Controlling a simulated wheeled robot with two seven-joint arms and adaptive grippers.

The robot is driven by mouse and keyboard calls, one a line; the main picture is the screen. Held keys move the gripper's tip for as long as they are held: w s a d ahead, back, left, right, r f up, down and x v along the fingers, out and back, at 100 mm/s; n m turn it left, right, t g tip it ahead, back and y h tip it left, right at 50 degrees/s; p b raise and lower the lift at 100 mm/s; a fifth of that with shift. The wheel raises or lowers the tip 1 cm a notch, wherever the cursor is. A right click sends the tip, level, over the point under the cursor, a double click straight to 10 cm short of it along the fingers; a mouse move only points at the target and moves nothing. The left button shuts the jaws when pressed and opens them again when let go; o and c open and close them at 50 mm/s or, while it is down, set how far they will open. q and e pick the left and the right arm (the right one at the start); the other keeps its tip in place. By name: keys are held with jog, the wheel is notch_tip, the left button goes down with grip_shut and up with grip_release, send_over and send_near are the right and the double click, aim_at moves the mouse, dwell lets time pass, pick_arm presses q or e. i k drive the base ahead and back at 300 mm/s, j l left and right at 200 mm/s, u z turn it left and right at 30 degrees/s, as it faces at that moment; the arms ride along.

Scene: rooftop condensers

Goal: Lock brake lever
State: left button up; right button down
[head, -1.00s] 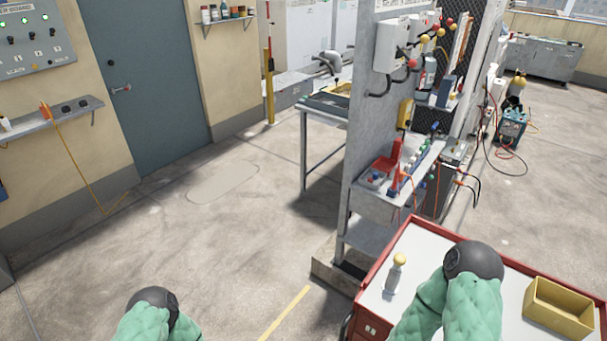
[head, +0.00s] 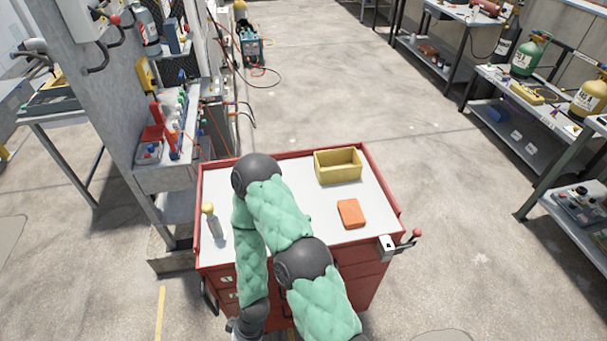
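A small lever with a red knob (head: 416,234) sits on a pale bracket (head: 388,246) at the near right corner of a red cart (head: 385,190). The lever sticks out to the right and slightly upward. I take it to be the brake lever; no label is legible. My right arm bends over the cart's left and middle part. Its dark gripper (head: 240,327) hangs low at the cart's near side, partly cut off by the bottom edge, away from the lever. Its fingers are not clear. My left gripper is out of view.
On the cart's white top are a yellow bin (head: 338,166), an orange block (head: 351,213) and a yellow-topped bottle (head: 211,220). A grey rack (head: 110,120) stands close on the left. Shelves with gas cylinders (head: 529,55) line the right. Open floor lies between.

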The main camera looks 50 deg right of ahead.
aim_at(416, 233)
jog(key=z, duration=2.8)
